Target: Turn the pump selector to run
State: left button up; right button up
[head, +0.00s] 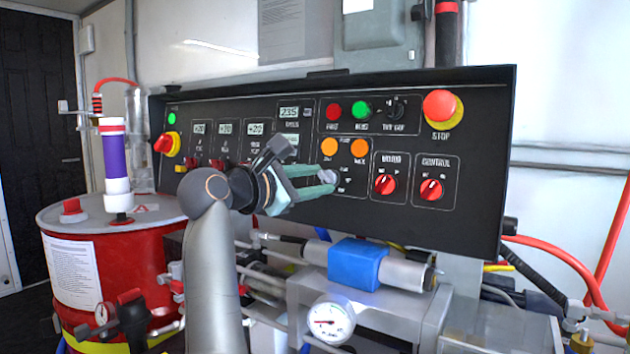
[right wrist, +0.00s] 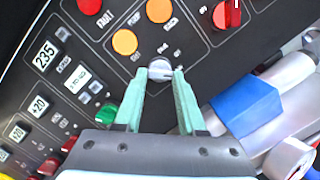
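A small pale grey selector knob sits on the black control panel, below two orange lamps. It shows in the head view (head: 328,177) and in the right wrist view (right wrist: 160,69). I take it for the pump selector; the small labels around it are too blurred to read. My right gripper (head: 318,184) reaches the panel from the left in the head view. Its two green fingers, also in the right wrist view (right wrist: 159,73), stand apart with their tips on either side of the knob. I see no clear grip on it. My left gripper is not in view.
The panel (head: 478,208) also carries two red knobs (head: 385,184) (head: 431,189) to the right, a red stop button (head: 440,105) and orange lamps (head: 359,148). Below are a blue-banded cylinder (head: 357,264) and a gauge (head: 331,320). A red drum (head: 120,262) stands left.

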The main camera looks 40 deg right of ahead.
jog(key=o, duration=0.4)
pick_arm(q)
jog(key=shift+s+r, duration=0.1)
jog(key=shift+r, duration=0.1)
pick_arm(e)
jog(key=shift+a, duration=0.1)
jog(key=shift+a, duration=0.25)
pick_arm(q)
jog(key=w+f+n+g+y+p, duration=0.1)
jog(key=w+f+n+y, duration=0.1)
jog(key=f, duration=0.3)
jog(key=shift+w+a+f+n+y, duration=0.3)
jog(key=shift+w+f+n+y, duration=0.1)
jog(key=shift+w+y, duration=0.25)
pick_arm(e)
jog(key=a, duration=0.4)
jog(key=s+a, duration=0.1)
jog(key=a, duration=0.2)
jog(key=s+a, duration=0.1)
jog(key=a, duration=0.3)
jog(key=shift+a+r, duration=0.35)
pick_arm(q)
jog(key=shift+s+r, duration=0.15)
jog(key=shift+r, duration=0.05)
